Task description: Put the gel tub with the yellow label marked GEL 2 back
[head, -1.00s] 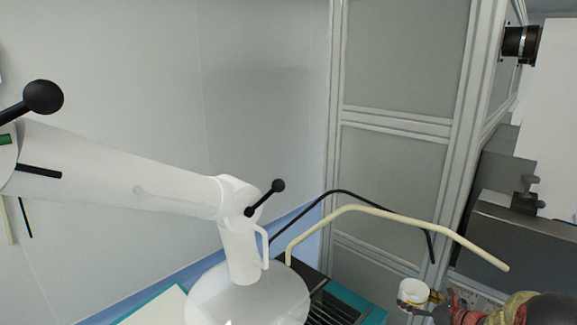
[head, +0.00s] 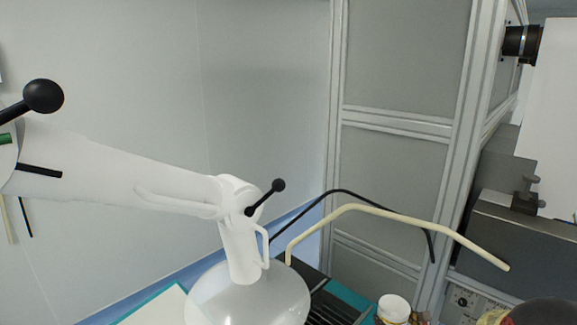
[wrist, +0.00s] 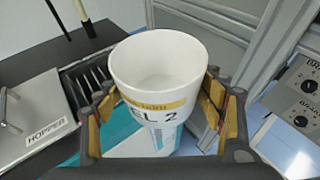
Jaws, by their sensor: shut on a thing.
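The gel tub (wrist: 157,80) is a white, open-topped cup with a yellow label band and the letters "EL 2" showing below it. In the wrist view my gripper (wrist: 158,105) is shut on it, with a finger pressed on each side. The tub stands roughly upright and looks empty inside. In the head view the tub (head: 394,303) shows at the bottom edge, right of the dark slotted rack. My gripper is mostly cut off there by the frame's lower edge.
A metal box marked HOPPER (wrist: 35,120) lies left of the tub. The dark slotted rack (wrist: 90,82) is close behind it. A panel with knobs (wrist: 298,92) is at the right. A bent cream rod (head: 370,210) and a black rod (head: 345,193) rise behind the rack.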

